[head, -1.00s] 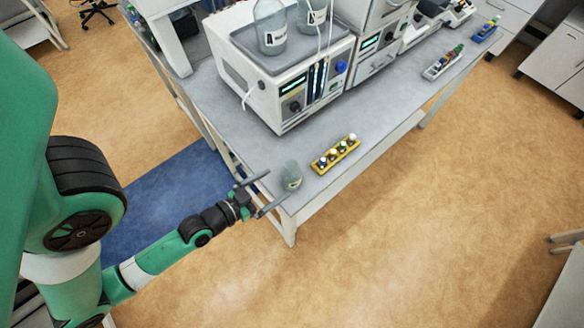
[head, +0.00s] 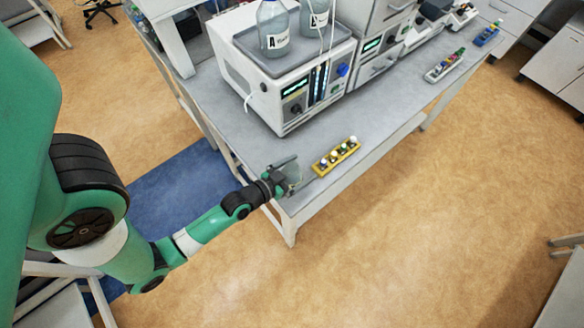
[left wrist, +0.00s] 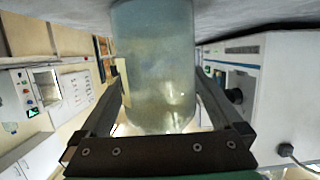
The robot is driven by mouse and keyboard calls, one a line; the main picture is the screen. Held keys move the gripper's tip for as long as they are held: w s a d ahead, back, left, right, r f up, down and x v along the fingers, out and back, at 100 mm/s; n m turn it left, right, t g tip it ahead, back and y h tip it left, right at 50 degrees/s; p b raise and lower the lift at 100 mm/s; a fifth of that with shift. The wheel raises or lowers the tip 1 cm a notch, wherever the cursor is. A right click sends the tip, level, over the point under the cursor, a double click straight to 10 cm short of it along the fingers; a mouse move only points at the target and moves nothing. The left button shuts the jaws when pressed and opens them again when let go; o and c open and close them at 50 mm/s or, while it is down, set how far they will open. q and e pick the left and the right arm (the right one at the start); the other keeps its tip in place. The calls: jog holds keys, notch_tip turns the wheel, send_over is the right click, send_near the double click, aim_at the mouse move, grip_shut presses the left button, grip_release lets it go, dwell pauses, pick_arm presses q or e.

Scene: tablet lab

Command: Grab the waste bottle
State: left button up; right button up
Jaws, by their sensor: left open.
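The waste bottle is a clear, pale greenish bottle (left wrist: 155,60) that fills the middle of the left wrist view. It stands near the corner of the grey bench. My left gripper (left wrist: 160,100) is open, with one finger on each side of the bottle. I cannot tell whether the fingers touch it. In the head view my left gripper (head: 290,175) is at the bench corner and mostly hides the bottle. My right gripper is not in view.
A yellow rack of small vials (head: 336,157) lies just right of the bottle. A white instrument (head: 285,85) with labelled bottles (head: 272,28) on top stands behind.

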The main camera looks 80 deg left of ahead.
pick_arm(q)
jog(key=c, duration=1.3)
jog(key=shift+o, duration=0.2)
jog(key=shift+r, duration=0.1)
